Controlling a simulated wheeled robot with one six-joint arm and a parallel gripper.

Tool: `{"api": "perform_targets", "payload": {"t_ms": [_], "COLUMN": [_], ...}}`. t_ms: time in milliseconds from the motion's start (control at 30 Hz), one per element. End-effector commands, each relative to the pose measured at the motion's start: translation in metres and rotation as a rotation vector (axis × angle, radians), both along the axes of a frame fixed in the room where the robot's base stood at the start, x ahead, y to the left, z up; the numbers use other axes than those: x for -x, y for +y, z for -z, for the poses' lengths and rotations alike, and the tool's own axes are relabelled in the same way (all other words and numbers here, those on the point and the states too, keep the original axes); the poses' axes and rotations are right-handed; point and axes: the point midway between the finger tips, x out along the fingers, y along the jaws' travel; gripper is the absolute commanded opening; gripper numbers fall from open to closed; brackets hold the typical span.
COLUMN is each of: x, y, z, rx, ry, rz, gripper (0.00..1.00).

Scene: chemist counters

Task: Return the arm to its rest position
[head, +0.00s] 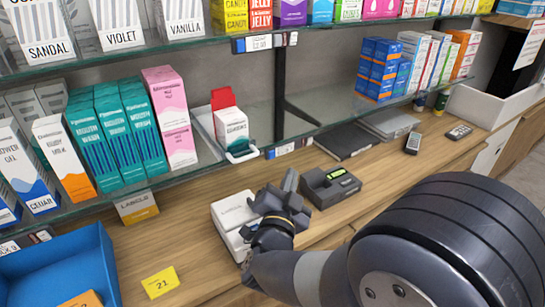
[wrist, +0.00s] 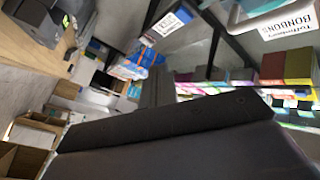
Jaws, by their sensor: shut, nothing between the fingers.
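My gripper (head: 290,182) shows in the head view over the wooden counter (head: 205,235), pointing up and away from me. It is shut and empty. It is in front of a white box-shaped device (head: 234,218) and left of a black card terminal (head: 330,185); whether it touches either I cannot tell. My dark arm fills the lower right and hides part of the counter. In the wrist view my closed fingers (wrist: 158,88) point up the picture, with the tilted shop behind.
A glass shelf (head: 330,118) with many boxes runs above the counter. A white tray (head: 241,154) on it juts over the edge. A blue bin (head: 85,262) and a yellow card (head: 160,282) are on the left. A white bin (head: 480,104) stands at the right.

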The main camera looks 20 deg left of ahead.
Motion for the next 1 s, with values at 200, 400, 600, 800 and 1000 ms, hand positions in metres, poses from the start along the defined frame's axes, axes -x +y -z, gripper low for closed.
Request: {"api": "perform_targets", "payload": {"t_ms": [200, 400, 600, 800, 1000], "x": [0.000, 0.000, -0.003, -0.017, -0.012], "y": [0.000, 0.000, 0.003, 0.019, 0.014], "z": [0.000, 0.000, -0.001, -0.002, -0.005], "rx": [0.000, 0.000, 0.001, 0.002, 0.004], "ry": [0.000, 0.000, 0.000, 0.001, 0.003], "rz": [0.000, 0.000, 0.000, 0.000, 0.001], "gripper": [0.00, 0.00, 0.00, 0.00, 0.00]}}
